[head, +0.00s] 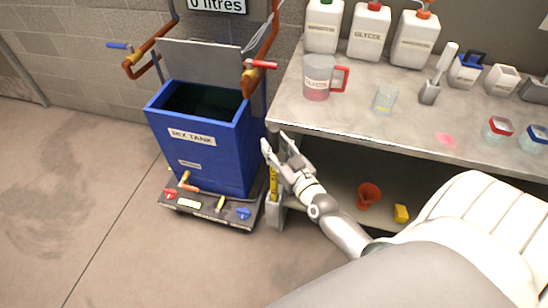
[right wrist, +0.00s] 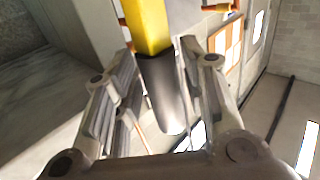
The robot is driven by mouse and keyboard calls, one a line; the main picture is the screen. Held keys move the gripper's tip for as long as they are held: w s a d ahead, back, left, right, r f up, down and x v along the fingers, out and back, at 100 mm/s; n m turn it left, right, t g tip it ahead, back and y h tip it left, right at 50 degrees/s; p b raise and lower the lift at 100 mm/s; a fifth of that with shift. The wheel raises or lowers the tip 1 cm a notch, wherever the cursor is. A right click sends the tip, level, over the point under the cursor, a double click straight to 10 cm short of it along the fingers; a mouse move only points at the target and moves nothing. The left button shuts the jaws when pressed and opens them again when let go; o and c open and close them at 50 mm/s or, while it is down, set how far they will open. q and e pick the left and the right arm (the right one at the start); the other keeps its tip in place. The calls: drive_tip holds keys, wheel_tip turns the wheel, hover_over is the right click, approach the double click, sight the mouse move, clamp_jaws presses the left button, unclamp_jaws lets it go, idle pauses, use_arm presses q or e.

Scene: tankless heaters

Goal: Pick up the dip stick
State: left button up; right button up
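The dip stick is a yellow stick (head: 273,183) standing in a narrow grey holder (head: 272,212) beside the blue mix tank. In the right wrist view its yellow shaft (right wrist: 149,25) and dark grey handle (right wrist: 165,95) run between my fingers. My right gripper (head: 278,147) is just above the yellow part, by the table's front corner. Its fingers, also seen in the right wrist view (right wrist: 163,65), are apart on either side of the handle. I cannot see clear contact. My left gripper is not in view.
The blue mix tank (head: 211,158) stands on a dark base with valves to the left. The workbench (head: 355,118) holds bottles, a jug (head: 318,80) and a beaker. A red cup (head: 369,195) and yellow block (head: 401,213) sit below. The floor at left is clear.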

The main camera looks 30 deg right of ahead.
drive_tip(key=shift+w, duration=0.55)
drive_tip(key=c, duration=0.8)
